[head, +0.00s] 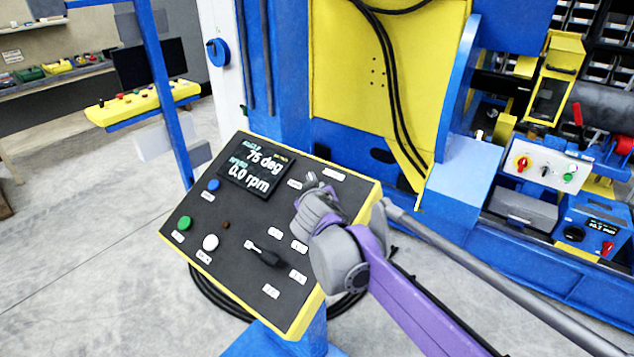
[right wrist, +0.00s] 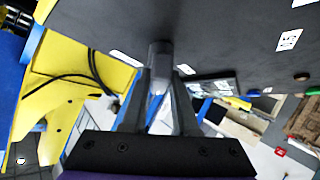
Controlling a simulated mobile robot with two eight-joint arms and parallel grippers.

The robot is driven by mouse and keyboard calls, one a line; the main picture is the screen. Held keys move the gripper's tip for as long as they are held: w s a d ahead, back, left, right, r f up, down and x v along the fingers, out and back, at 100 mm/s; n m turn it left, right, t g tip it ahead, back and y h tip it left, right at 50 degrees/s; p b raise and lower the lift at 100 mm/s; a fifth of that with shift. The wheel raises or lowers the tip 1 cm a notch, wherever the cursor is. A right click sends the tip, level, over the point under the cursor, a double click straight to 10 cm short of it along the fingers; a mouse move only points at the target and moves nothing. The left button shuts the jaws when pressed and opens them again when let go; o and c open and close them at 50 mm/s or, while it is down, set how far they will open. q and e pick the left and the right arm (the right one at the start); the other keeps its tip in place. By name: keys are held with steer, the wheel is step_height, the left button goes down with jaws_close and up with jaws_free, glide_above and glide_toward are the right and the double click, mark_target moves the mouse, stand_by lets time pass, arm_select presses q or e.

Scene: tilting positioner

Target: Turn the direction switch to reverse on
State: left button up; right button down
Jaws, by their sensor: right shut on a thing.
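The dark control panel (head: 225,262) with a yellow edge stands tilted in the middle of the head view. My right gripper (head: 318,184) is at the panel's upper right part. In the right wrist view my right gripper (right wrist: 158,82) has its two fingers closed around a grey round switch knob (right wrist: 160,50) on the panel face. The labels beside it are too small to read, so I cannot tell its set position. The gripper hides most of this knob in the head view. A black lever switch (head: 264,256) sits lower on the panel, apart from the gripper. My left gripper is not in view.
A display (head: 257,168) on the panel reads 75 deg and 0.0 rpm. Blue (head: 213,185), green (head: 184,223) and white (head: 210,242) buttons sit at the panel's left. A blue and yellow machine (head: 385,80) stands behind. The floor at left is clear.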

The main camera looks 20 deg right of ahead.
steer(key=m+h+p, duration=0.1)
steer(key=m, duration=0.1)
steer(key=m+h+p, duration=0.3)
steer(key=m, duration=0.1)
steer(key=shift+w+a+r+g+p, duration=0.15)
steer(key=shift+w+a+g+p, duration=0.15)
steer(key=shift+a+p, duration=0.1)
steer(key=shift+a+f+m+g+h, duration=0.15)
steer(key=shift+m+g+h, duration=0.25)
steer(key=shift+m+h, duration=0.5)
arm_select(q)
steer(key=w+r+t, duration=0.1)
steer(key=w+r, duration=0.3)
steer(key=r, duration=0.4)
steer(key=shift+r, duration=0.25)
arm_select(e)
steer(key=shift+f+m+g+h, duration=0.2)
steer(key=shift+m+g+h, duration=0.85)
steer(key=shift+m, duration=1.25)
steer(key=c, duration=0.7)
jaws_free()
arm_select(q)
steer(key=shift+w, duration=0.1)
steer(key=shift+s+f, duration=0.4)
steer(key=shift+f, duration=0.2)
arm_select(e)
steer(key=shift+v, duration=5.4)
